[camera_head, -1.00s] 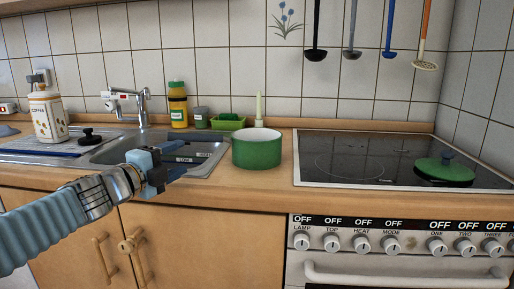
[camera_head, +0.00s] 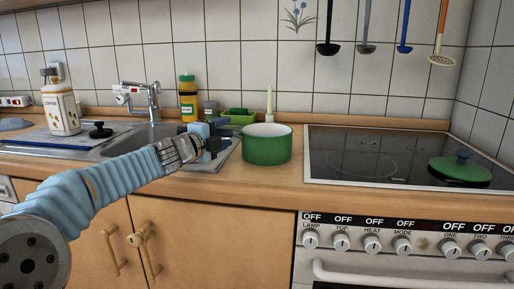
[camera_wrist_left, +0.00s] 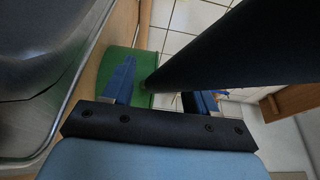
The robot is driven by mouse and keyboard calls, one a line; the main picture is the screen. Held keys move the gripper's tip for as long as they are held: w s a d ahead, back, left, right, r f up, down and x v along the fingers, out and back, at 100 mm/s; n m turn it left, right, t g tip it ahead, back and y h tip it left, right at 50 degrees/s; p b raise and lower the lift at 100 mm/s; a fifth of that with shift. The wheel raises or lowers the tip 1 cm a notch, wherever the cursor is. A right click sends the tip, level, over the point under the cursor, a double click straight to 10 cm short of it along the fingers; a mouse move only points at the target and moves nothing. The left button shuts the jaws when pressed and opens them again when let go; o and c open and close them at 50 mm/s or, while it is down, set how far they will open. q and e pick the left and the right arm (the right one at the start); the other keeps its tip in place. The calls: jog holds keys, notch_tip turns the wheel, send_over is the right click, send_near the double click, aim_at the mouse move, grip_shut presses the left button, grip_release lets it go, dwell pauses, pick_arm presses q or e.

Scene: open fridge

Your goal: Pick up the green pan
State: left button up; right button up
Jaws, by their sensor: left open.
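The green pan (camera_head: 267,146), with a white inside, stands upright on the counter left of the hob. Its green side also shows in the left wrist view (camera_wrist_left: 117,63). My left gripper (camera_head: 218,136) is open just left of the pan, above the sink's edge. In the left wrist view, a long dark bar (camera_wrist_left: 225,45), apparently the pan's handle, runs from the green side across the space in front of my left gripper (camera_wrist_left: 160,86). I cannot tell whether it lies fully between the blue fingers. My right gripper is out of view.
The sink (camera_head: 115,147) is at the left, with a yellow bottle (camera_head: 188,104) behind it. A white candle-like stick (camera_head: 269,103) stands behind the pan. A green lid (camera_head: 461,169) lies on the black hob (camera_head: 375,150). Ladles (camera_head: 328,48) hang on the tiled wall.

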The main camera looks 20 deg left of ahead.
pick_arm(q)
jog(key=shift+w, duration=0.1)
jog(key=shift+c, duration=0.2)
grip_shut()
jog(key=shift+r, duration=0.15)
dwell(1.0)
